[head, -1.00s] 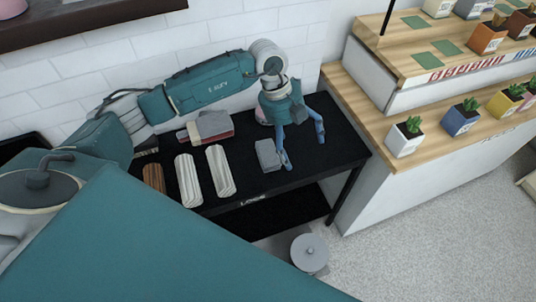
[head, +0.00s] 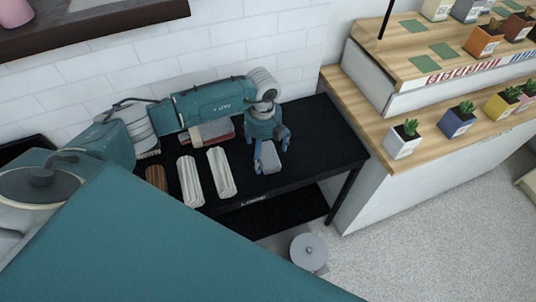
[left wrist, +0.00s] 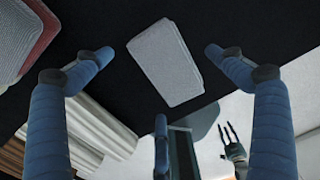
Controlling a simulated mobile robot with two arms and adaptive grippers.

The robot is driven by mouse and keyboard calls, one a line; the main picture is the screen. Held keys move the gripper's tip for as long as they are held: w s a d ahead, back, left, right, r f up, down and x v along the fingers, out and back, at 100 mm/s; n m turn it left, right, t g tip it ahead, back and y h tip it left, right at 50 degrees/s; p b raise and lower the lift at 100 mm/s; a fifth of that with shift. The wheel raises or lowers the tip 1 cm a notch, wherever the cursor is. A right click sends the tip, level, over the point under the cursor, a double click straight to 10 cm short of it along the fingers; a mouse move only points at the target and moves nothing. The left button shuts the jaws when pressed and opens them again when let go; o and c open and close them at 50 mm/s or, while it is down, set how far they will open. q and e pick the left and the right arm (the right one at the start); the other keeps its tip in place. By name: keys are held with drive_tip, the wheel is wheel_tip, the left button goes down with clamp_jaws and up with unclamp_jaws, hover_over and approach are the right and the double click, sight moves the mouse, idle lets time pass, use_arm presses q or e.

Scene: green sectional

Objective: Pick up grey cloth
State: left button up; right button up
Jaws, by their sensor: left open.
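The grey cloth (head: 268,160) is a folded, flat rectangular pad on the black table (head: 318,150). My left gripper (head: 270,148) is above it in the head view, fingers pointing down on either side. In the left wrist view the cloth (left wrist: 167,62) lies between the two spread blue fingertips (left wrist: 158,54), with a gap on each side. The left gripper is open and holds nothing. A further blue finger shows at the bottom of that view. My right gripper (left wrist: 231,143) shows small there, fingers apart and empty; it is outside the head view.
Two pale striped rolled cloths (head: 221,172) and a brown roll (head: 156,177) lie left of the grey cloth. A red and grey folded stack (head: 212,133) is partly behind my arm. A wooden-topped plant shelf (head: 345,85) stands right. A round-lidded bin (head: 309,251) is in front.

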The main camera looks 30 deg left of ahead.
sight(264, 155)
use_arm(q)
drive_tip(key=shift+f, duration=0.55)
drive_tip(key=c, duration=1.1)
drive_tip(key=shift+c, duration=0.2)
drive_tip(key=shift+r, duration=0.1)
wheel_tip(264, 155, up, 20)
drive_tip(key=shift+b, duration=1.25)
drive_tip(key=shift+c, duration=0.2)
